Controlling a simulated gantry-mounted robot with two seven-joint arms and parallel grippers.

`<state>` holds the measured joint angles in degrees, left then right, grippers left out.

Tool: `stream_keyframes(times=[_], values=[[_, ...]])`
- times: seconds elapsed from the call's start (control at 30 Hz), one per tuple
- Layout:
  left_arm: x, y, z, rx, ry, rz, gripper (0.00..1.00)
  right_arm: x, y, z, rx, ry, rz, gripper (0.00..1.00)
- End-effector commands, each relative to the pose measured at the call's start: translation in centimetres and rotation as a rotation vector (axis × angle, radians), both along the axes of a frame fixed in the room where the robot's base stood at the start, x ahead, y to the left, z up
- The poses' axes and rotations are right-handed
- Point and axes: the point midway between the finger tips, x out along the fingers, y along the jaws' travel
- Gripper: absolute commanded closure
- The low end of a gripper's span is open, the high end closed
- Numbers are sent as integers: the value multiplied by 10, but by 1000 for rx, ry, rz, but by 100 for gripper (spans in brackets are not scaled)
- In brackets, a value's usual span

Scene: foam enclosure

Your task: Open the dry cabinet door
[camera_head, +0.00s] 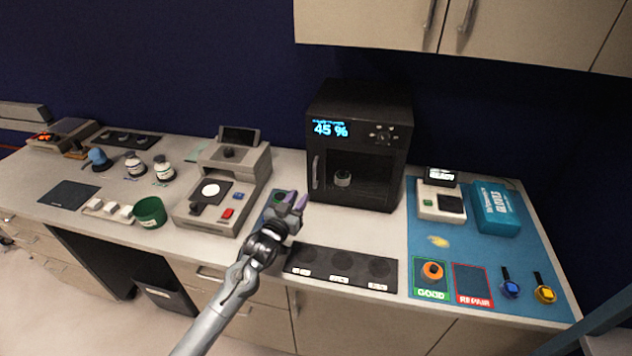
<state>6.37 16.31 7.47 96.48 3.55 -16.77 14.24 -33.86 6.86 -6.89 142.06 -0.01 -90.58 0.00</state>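The dry cabinet (392,118) is a black box standing at the back of the counter, with a blue "45 %" display on top of its front. Its door (375,175) is dark and looks shut, and a small round item (343,179) shows inside. A vertical grey handle (315,172) is on the door's left side. My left gripper (296,201) is in front of the cabinet, just below and left of the handle. Its two purple fingertips are apart with nothing between them, and it does not appear to touch the handle. My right gripper is not in view.
A black strip with round spots (341,268) lies on the counter below the cabinet. A grey machine (245,165) stands to the left. A blue mat (455,262) with a small device (441,205) and blue box (495,209) is to the right. Wall cupboards (375,22) hang above.

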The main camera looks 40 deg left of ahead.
Motion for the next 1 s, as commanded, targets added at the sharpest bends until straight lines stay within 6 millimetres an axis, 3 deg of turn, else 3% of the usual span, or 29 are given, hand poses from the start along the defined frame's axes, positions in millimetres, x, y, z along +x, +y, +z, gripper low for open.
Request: stream_keyframes(times=[0.27,0.7,1.0], values=[[27,6,4,0,-13,1,70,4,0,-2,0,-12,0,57],[91,20,3,0,-12,-1,70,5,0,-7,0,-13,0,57],[107,24,3,0,-12,-1,70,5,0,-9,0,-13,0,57]])
